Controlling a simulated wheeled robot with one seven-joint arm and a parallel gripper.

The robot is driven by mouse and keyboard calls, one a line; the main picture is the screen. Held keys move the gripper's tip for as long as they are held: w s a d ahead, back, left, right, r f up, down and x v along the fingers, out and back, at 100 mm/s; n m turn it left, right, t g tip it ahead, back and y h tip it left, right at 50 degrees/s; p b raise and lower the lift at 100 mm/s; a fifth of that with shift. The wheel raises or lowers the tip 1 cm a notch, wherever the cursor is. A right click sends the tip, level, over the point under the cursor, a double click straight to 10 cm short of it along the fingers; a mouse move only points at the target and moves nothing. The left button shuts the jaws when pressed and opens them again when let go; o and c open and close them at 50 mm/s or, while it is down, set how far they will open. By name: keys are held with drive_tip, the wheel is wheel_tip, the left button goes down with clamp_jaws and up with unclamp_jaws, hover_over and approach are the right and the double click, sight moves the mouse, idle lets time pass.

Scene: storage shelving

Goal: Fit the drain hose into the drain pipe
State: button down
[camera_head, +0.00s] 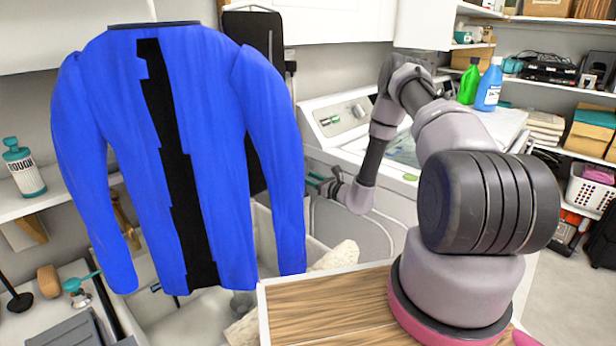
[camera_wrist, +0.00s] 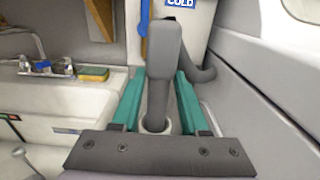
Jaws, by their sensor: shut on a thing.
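My gripper (camera_wrist: 160,82) has two teal fingers, one on each side of the grey drain hose (camera_wrist: 165,48), and is shut on it. The hose has a thick upper part and a narrower part running down between the fingers. Its lower part meets a pale round opening, which looks like the drain pipe (camera_wrist: 154,124). I cannot tell how deep the hose sits in it. In the head view my gripper (camera_head: 318,181) is small, beside the washer (camera_head: 345,125); the pipe opening cannot be made out there.
A blue jacket (camera_head: 215,150) hangs at left. A sink (camera_wrist: 70,115) with a tap (camera_wrist: 45,68) and sponge (camera_wrist: 93,73) lies left of my gripper. The washer's grey side (camera_wrist: 260,95) is close on the right. A wooden-topped surface (camera_head: 330,305) is in front.

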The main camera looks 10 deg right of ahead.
sight(306, 194)
drive_tip(key=shift+f, duration=3.8)
drive_tip(key=shift+c, duration=1.7)
unclamp_jaws()
drive_tip(key=v, duration=1)
drive_tip(key=shift+s+d, duration=0.25)
drive_tip(key=shift+s, duration=0.1)
